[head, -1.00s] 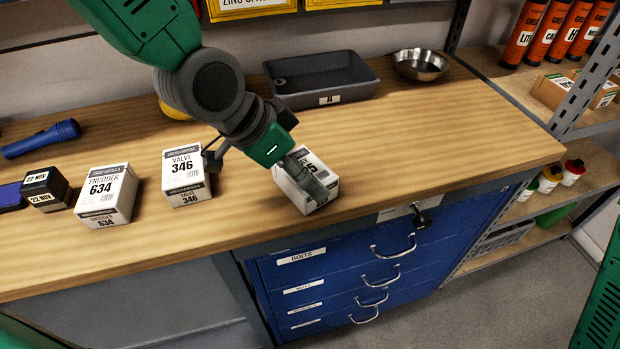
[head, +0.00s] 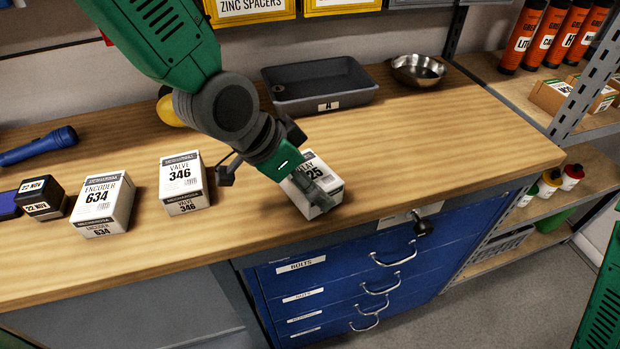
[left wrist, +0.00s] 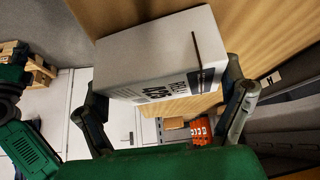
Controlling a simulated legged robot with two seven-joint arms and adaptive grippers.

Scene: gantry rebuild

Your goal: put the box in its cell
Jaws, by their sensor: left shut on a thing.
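A white relay box (head: 309,166), with "LAY" and "25" readable on top, is at the front edge of the wooden bench (head: 440,150). My left gripper (head: 318,188) is shut on it from above, and its fingers hide part of the label. In the left wrist view the same box (left wrist: 150,50) sits between the two fingers (left wrist: 165,95), close over the wood. I cannot tell whether it touches the bench. My right gripper is out of view; only a green part of my right arm shows at the right edge. I cannot make out a cell.
A valve box (head: 182,183), an encoder box (head: 103,203) and a black date cube (head: 42,197) stand to the left. A grey tray (head: 318,88) marked A and a metal bowl (head: 417,70) are behind. Blue drawers (head: 340,265) are below. Bench is clear to the right.

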